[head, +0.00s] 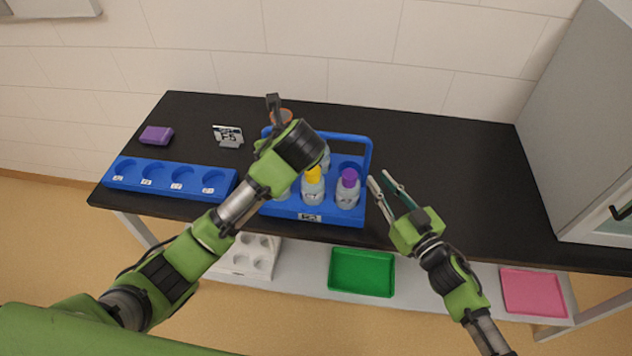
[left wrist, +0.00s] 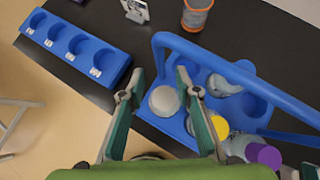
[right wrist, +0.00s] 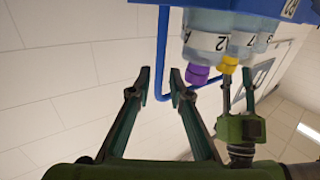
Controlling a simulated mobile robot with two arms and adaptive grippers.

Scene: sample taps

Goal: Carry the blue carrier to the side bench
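The blue carrier (head: 338,217) stands upright on the black bench, with a tall loop handle (left wrist: 238,72). It holds several bottles, including a yellow-capped one (head: 313,176) and a purple-capped one (head: 348,180). My left gripper (left wrist: 163,88) is open over the carrier's left part, its fingers on either side of a grey bottle top (left wrist: 164,101). My left arm hides part of the carrier in the head view. My right gripper (head: 380,182) is open just right of the carrier. In the right wrist view, a handle bar (right wrist: 162,50) shows between its fingertips. I cannot identify the side bench.
A blue four-hole rack (head: 150,184) sits left, with a purple block (head: 156,135), a label stand (head: 228,136) and an orange-rimmed cup (left wrist: 197,14) behind. A grey cabinet (head: 575,120) stands right. Green (head: 361,272) and pink trays (head: 533,292) lie below. The black bench (head: 450,160) is clear right of the carrier.

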